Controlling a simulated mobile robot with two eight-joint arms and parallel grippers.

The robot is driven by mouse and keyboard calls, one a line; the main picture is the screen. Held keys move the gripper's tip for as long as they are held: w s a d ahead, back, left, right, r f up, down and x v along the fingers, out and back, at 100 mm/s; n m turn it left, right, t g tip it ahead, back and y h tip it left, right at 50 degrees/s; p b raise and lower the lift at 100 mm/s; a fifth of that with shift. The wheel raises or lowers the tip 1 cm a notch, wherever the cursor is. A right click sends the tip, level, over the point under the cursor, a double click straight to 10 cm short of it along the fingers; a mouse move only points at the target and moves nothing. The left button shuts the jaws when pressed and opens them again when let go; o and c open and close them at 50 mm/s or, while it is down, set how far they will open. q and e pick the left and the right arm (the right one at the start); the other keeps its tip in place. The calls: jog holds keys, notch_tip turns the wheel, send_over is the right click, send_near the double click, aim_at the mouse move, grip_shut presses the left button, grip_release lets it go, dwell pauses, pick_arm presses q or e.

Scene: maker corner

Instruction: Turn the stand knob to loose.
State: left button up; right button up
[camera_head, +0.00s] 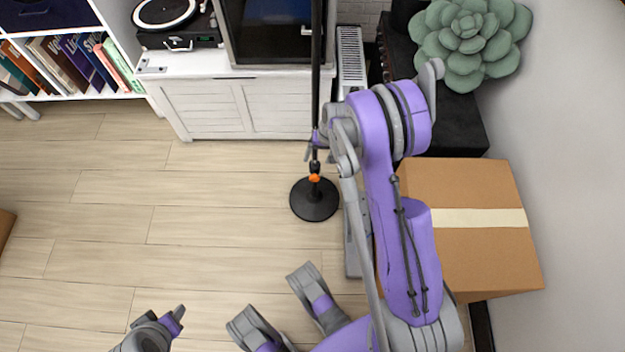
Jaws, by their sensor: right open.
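The stand (317,60) is a thin black upright pole on a round black base (313,205) on the floor. A small orange part (314,178), which looks like its knob, shows low on the pole; its setting is too small to read. My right gripper (313,146) is open. Its purple-tipped fingers are at the pole, just above the orange part in the picture; I cannot tell whether they touch it. My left gripper (172,320) is at the bottom left, partly cut off and well apart from the stand.
A cardboard box (475,185) stands at the right beside my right arm. A white cabinet (205,108) with a record player (180,30) stands behind the stand. A bookshelf (75,65) is at the upper left. A large green succulent (470,40) is at the upper right.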

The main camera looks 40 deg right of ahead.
jog(key=b, duration=0.1)
send_near(316, 176)
jog(key=shift+m, duration=0.3)
jog(key=b+x, duration=0.3)
jog(key=x, duration=0.7)
jog(key=shift+a, duration=0.1)
grip_shut()
